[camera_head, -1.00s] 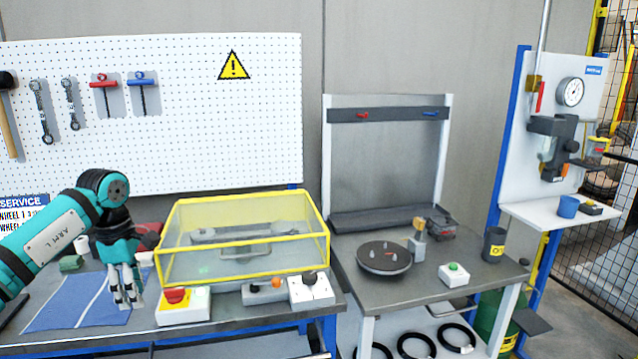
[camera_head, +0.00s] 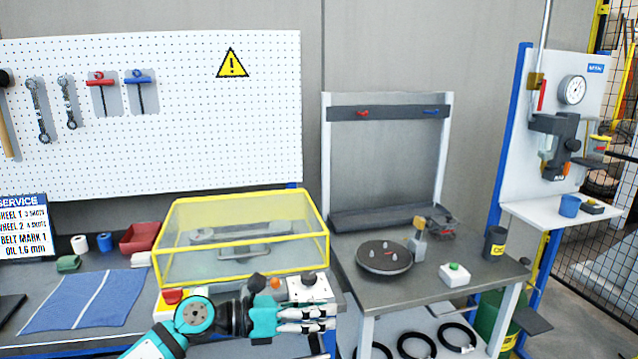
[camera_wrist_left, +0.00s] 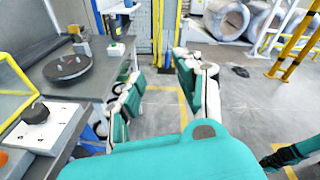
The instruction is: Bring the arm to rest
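My left arm is teal and black and reaches in low across the front of the left bench in the head view. My left gripper (camera_head: 328,319) points to the right there, in front of the bench edge. In the left wrist view the fingers of the left gripper (camera_wrist_left: 158,66) stand apart with nothing between them, and floor shows through the gap. A teal and black part at the lower right of the wrist view looks like my other arm. My right gripper cannot be made out in either view.
A yellow-framed clear cover (camera_head: 245,240) stands on the left bench, with a white switch box (camera_head: 312,290) at its front. A blue cloth (camera_head: 85,302) lies at left. The right table holds a dark turntable (camera_head: 384,258), which also shows in the wrist view (camera_wrist_left: 68,67).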

